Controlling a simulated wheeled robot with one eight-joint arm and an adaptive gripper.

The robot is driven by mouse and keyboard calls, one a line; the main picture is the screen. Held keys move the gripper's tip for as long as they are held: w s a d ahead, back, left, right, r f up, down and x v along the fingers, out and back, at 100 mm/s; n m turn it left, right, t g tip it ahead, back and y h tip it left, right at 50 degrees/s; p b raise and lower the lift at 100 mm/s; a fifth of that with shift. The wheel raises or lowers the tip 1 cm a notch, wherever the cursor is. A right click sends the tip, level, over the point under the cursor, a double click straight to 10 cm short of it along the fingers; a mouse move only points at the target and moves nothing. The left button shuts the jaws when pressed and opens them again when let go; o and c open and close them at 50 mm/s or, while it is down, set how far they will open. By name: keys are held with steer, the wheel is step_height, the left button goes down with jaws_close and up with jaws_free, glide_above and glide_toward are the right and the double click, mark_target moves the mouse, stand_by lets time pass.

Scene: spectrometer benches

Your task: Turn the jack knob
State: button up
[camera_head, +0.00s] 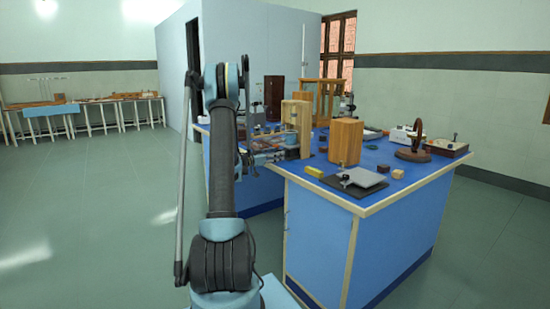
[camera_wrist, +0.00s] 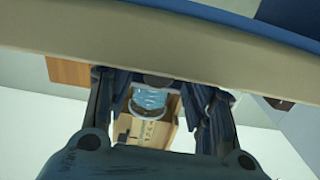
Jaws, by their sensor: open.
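The lab jack (camera_head: 362,177) has a flat grey top plate. It stands low on a dark board (camera_head: 345,189) near the front edge of the blue bench. Its small dark knob (camera_head: 345,179) shows at its left side. In the wrist view my gripper (camera_wrist: 160,95) is open, with dark fingers at left and right. I cannot make out the jack or knob there. In the head view my arm largely hides the gripper, which appears left of the bench's front part, apart from the jack.
A tall wooden block (camera_head: 346,142) stands right behind the jack. A yellow block (camera_head: 314,172) lies to its left and a small wooden cube (camera_head: 398,174) to its right. A dark wheel on a base (camera_head: 414,154) stands farther right. Open floor (camera_head: 110,220) lies left.

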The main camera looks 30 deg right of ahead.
steer(key=shift+c, duration=0.6)
steer(key=c, duration=1)
steer(key=shift+o, duration=0.2)
steer(key=shift+n, duration=1.5)
steer(key=shift+w, duration=0.1)
steer(key=o, duration=1.1)
